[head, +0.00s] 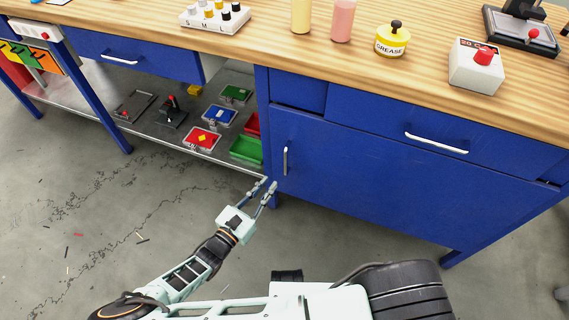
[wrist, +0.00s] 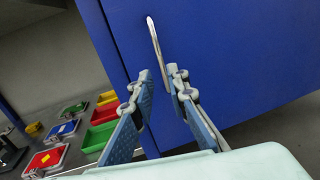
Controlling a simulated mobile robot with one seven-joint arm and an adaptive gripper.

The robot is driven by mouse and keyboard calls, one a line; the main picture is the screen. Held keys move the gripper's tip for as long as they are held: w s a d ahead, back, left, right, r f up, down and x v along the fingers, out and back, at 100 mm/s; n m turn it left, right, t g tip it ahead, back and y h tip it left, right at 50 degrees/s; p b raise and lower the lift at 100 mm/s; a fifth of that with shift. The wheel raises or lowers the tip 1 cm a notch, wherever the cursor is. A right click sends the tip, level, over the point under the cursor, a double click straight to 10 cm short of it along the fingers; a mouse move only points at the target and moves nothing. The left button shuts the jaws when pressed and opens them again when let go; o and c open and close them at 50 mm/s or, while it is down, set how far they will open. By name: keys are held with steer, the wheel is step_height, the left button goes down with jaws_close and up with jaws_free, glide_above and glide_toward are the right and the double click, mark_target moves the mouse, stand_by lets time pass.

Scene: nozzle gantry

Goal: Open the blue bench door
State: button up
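The blue bench door (head: 345,175) is the large panel below the drawer in the head view, and it looks closed. Its vertical silver handle (head: 285,161) is near the door's left edge. In the wrist view the handle (wrist: 155,48) stands on the blue door (wrist: 230,60), ahead of and above the fingertips. My gripper (head: 269,186) is just below and left of the handle in the head view. In the wrist view my gripper (wrist: 158,78) has its two fingers apart with nothing between them. It appears apart from the handle.
A lower shelf (head: 190,140) left of the door holds red, green and blue trays and several small items. A drawer with a silver handle (head: 436,143) is above the door. The wooden bench top (head: 300,50) carries bottles, a grease tin and a button box. Floor in front is mostly clear.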

mark_target(285, 164)
steer(key=b+x, duration=0.1)
steer(key=x, duration=0.9)
steer(key=shift+w+d+b, duration=0.25)
steer(key=shift+w+b, duration=0.05)
steer(key=shift+b, duration=0.1)
jaws_close()
steer(key=shift+s, duration=0.15)
